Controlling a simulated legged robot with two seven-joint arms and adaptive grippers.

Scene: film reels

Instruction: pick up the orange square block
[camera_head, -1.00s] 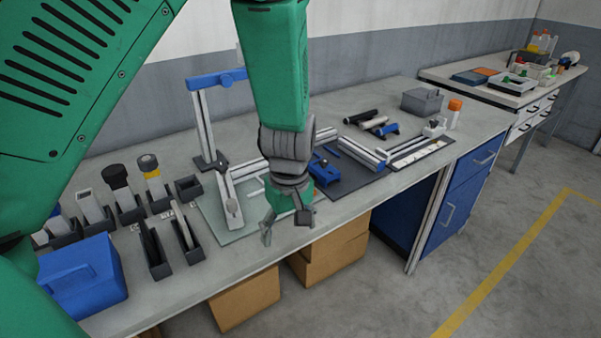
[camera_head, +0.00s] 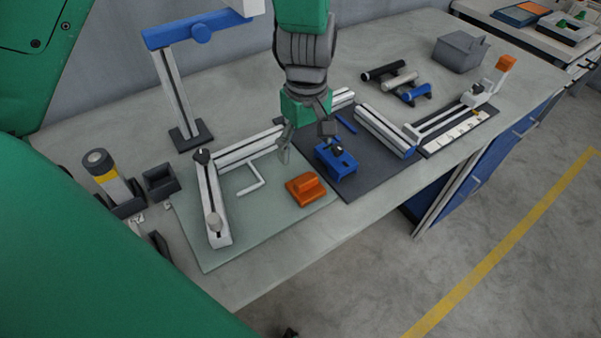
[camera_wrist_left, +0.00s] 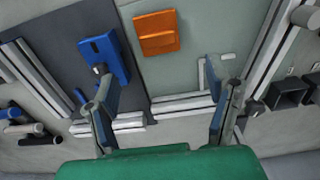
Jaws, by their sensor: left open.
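The orange square block (camera_head: 305,189) lies on the pale green mat (camera_head: 211,256) near its right edge in the head view. It also shows at the top middle of the left wrist view (camera_wrist_left: 157,33), with a raised part on it. My left gripper (camera_head: 305,145) hangs above the mat's back right corner, behind the block and apart from it. In the left wrist view my left gripper (camera_wrist_left: 161,118) has its fingers wide apart with nothing between them. The block lies beyond the fingertips there. My right gripper is not in view.
A blue block-like fixture (camera_head: 336,160) sits on the dark mat (camera_head: 378,180) just right of the orange block. White rails (camera_head: 213,199) frame the green mat's left and back. A blue-topped stand (camera_head: 177,95) rises behind. The bench front is clear.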

